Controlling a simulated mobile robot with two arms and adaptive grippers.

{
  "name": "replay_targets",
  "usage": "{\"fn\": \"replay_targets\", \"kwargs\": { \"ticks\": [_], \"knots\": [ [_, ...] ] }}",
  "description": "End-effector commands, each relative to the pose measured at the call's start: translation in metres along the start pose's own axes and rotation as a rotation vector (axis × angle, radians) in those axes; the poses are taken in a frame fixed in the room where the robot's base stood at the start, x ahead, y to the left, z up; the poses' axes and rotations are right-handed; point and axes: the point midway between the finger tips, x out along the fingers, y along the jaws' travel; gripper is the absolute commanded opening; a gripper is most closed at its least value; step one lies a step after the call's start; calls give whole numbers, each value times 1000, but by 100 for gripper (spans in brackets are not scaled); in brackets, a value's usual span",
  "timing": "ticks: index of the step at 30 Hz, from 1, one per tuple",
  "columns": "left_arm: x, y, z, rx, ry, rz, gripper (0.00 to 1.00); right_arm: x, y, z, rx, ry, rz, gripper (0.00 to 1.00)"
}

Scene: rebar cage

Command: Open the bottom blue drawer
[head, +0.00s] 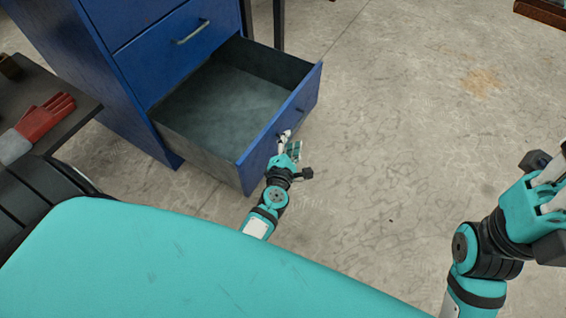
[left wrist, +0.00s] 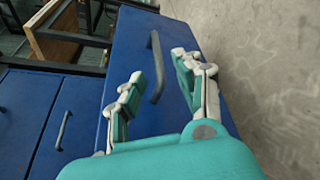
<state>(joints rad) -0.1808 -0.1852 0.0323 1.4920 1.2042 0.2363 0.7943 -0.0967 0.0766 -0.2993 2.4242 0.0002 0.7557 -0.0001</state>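The bottom blue drawer (head: 222,100) is pulled well out of the blue cabinet (head: 130,75) in the head view, and its grey inside looks empty. My left gripper (head: 286,143) is at the outer side of the drawer front (head: 297,122). In the left wrist view, its two fingers (left wrist: 160,92) are spread apart. The drawer handle (left wrist: 156,68) shows in the gap between them, with no clear contact visible. My right gripper (head: 545,185) is at the right edge of the head view, away from the drawer and partly cut off.
The closed drawer above has a metal handle (head: 192,32). A dark table (head: 75,115) at the left carries a red glove (head: 46,116). A dark post (head: 278,25) stands behind the cabinet. The concrete floor (head: 400,110) to the right of the drawer is clear.

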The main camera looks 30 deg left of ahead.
Motion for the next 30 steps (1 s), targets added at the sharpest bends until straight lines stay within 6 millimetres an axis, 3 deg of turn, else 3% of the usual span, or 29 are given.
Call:
{"fn": "replay_targets", "kwargs": {
  "ticks": [6,12,19,30],
  "knots": [
    [-55,-12,-7,3,1,-5,34,0,0,0,1,-1,1,0],
    [-90,-18,-11,3,0,-4,34,0,0,0,1,-1,1,0],
    [-105,-20,-12,2,-1,-1,34,0,0,0,1,-1,1,0],
    [-106,-20,-12,1,-1,-2,34,0,0,0,1,-1,1,0]
  ]
}}
